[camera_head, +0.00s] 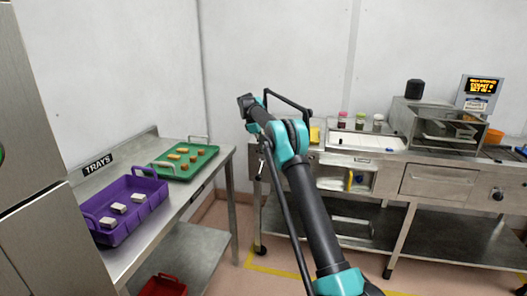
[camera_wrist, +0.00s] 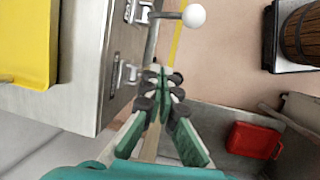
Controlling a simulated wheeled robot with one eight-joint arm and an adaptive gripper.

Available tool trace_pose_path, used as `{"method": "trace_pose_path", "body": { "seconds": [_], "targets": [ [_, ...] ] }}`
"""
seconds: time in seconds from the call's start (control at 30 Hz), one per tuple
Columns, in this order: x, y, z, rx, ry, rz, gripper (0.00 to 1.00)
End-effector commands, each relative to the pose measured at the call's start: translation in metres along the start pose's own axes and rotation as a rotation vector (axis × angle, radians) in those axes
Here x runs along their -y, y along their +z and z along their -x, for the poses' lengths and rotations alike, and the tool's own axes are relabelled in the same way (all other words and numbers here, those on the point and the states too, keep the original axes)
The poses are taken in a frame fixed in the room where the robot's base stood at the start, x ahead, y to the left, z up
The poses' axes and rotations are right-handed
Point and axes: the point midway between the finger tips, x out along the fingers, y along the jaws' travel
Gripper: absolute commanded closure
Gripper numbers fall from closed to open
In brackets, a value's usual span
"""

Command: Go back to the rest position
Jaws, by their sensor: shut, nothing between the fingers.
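My gripper (camera_wrist: 163,76) is shut and empty in the wrist view, its dark fingertips together. It hangs in free space beside a steel cabinet edge with metal latches (camera_wrist: 128,73). In the head view my arm reaches up in front of the machine line, bending at a teal joint; the fingers cannot be made out there. No object is in the gripper.
A steel table (camera_head: 155,232) at left holds a purple crate (camera_head: 150,187) with several pale blocks and a green tray (camera_head: 207,152) with brown pieces. A red bin (camera_head: 163,286) is below. A steel machine line (camera_head: 440,181) stands right. A white knob (camera_wrist: 194,16) is near the gripper.

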Motion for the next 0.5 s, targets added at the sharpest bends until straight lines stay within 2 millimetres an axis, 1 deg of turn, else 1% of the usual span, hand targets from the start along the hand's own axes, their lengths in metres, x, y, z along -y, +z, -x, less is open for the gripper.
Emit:
{"method": "trace_pose_path", "body": {
  "seconds": [0.27,0.37,0.5],
  "targets": [
    [0.001,0.002,0.001,-0.001,0.000,-0.004,1.00],
    [0.004,0.009,0.004,-0.010,0.002,-0.029,1.00],
    [0.017,0.030,0.014,-0.039,0.006,-0.107,1.00]
  ]
}}
